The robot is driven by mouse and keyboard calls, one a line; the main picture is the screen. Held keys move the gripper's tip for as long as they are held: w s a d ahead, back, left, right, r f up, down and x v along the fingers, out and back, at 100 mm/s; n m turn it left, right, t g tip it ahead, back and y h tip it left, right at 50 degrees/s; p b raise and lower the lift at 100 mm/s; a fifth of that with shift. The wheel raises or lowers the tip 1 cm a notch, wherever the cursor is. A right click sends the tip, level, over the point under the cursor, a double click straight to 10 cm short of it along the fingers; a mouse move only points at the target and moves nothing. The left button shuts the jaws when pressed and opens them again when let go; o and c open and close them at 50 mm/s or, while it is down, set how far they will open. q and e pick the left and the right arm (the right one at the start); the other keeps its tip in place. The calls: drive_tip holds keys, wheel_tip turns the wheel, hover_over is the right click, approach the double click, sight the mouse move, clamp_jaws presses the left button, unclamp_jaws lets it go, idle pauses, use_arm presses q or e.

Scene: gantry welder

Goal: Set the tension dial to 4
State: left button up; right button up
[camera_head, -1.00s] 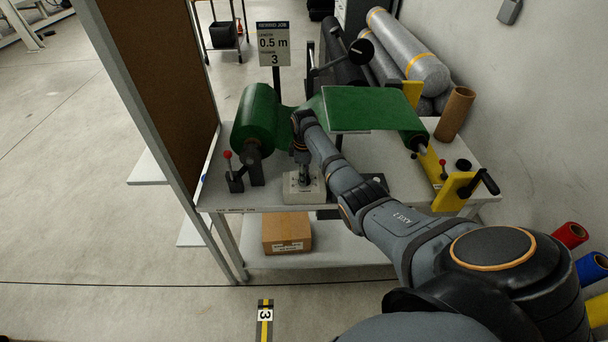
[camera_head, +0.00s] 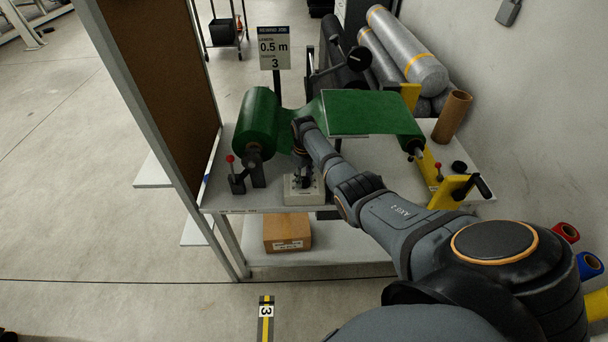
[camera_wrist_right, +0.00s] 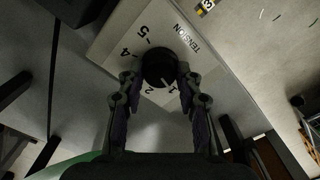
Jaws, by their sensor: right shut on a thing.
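The tension dial is a round black knob (camera_wrist_right: 160,68) on a pale grey box (camera_head: 303,195) at the front edge of the table. In the right wrist view its plate reads TENSION, with 5, 4, 2 and 1 visible around the knob; the 3 is hidden by a finger. A pale mark on the knob's lower side seems to face between 2 and 1; the exact setting is unclear. My right gripper (camera_wrist_right: 158,80) is shut on the knob, a finger on each side, and points down at the box in the head view (camera_head: 303,180). My left gripper is out of view.
A sign (camera_head: 274,48) shows 0.5 m and 3. A green roll (camera_head: 257,122) and red-knobbed lever (camera_head: 231,167) stand left of the box. Green sheet (camera_head: 370,112) spans the table right of it. A cardboard box (camera_head: 287,233) is on the lower shelf.

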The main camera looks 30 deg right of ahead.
drive_tip(key=m+p, duration=0.1)
drive_tip(key=m, duration=0.5)
drive_tip(key=shift+r+m+p, duration=0.1)
drive_tip(key=shift+m+p, duration=0.2)
drive_tip(key=shift+p, duration=0.05)
drive_tip(key=m, duration=0.3)
drive_tip(key=shift+m+p, duration=0.3)
drive_tip(key=m, duration=0.3)
drive_tip(key=shift+m, duration=0.3)
drive_tip(key=m+p, duration=0.1)
drive_tip(key=m, duration=0.2)
drive_tip(key=shift+m, duration=0.3)
drive_tip(key=m, duration=0.3)
drive_tip(key=shift+d+m, duration=0.1)
drive_tip(key=shift+m, duration=0.2)
drive_tip(key=m, duration=0.3)
drive_tip(key=shift+m, duration=0.3)
drive_tip(key=shift+m+p, duration=0.35)
drive_tip(key=shift+m, duration=1.55)
